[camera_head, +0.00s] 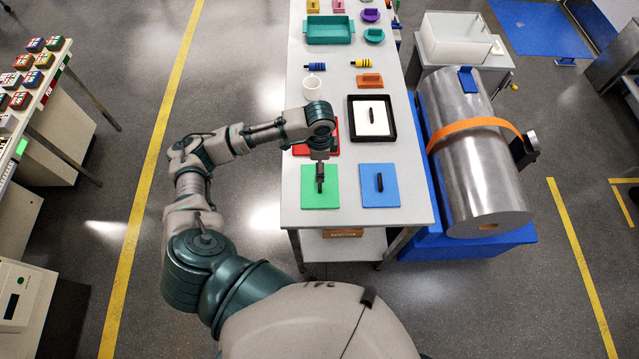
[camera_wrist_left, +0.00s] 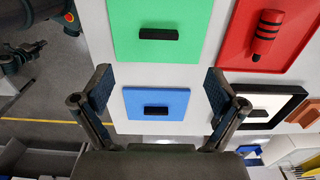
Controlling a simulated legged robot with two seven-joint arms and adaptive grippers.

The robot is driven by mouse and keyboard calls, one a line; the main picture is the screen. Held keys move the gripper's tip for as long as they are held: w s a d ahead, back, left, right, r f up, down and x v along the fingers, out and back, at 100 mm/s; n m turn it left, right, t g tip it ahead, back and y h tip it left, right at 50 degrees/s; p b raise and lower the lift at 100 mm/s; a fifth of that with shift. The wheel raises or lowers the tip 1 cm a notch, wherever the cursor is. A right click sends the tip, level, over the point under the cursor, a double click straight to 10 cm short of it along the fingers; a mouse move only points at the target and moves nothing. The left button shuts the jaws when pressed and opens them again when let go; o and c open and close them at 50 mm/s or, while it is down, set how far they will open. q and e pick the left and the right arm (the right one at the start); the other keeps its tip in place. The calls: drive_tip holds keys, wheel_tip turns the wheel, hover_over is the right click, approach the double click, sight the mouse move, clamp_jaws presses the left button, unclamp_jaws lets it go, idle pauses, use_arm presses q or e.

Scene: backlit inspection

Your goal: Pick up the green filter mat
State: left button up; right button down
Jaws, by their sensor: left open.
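The green filter mat (camera_head: 331,198) lies flat on the near left of the white table, with a black bar handle on its middle. It also shows at the top of the left wrist view (camera_wrist_left: 188,52), its black handle (camera_wrist_left: 158,33) clear to see. My left gripper (camera_head: 320,181) is above the green mat in the head view, partly hiding it. In the left wrist view its two fingers (camera_wrist_left: 157,75) are spread wide with nothing between them. The green mat's handle lies beyond the fingertips, apart from them. My right gripper is not in view.
A blue mat (camera_head: 392,199) with a black handle lies right of the green one.

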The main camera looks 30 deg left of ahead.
use_arm(q)
hover_over(320, 184)
drive_tip(key=w, duration=0.1)
wheel_tip(320, 184, down, 5)
drive_tip(key=shift+w+a+f, duration=0.1)
drive_tip(key=shift+f, duration=0.6)
drive_tip(key=f, duration=0.4)
drive_tip(key=shift+s+a+f, duration=0.3)
drive_tip(key=shift+a+f, duration=0.05)
drive_tip(key=shift+d+f, duration=0.1)
drive_tip(key=shift+f, duration=0.05)
drive_tip(key=shift+d, duration=0.15)
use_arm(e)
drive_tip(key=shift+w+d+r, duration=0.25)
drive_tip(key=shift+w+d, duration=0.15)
use_arm(q)
drive_tip(key=c, duration=1.2)
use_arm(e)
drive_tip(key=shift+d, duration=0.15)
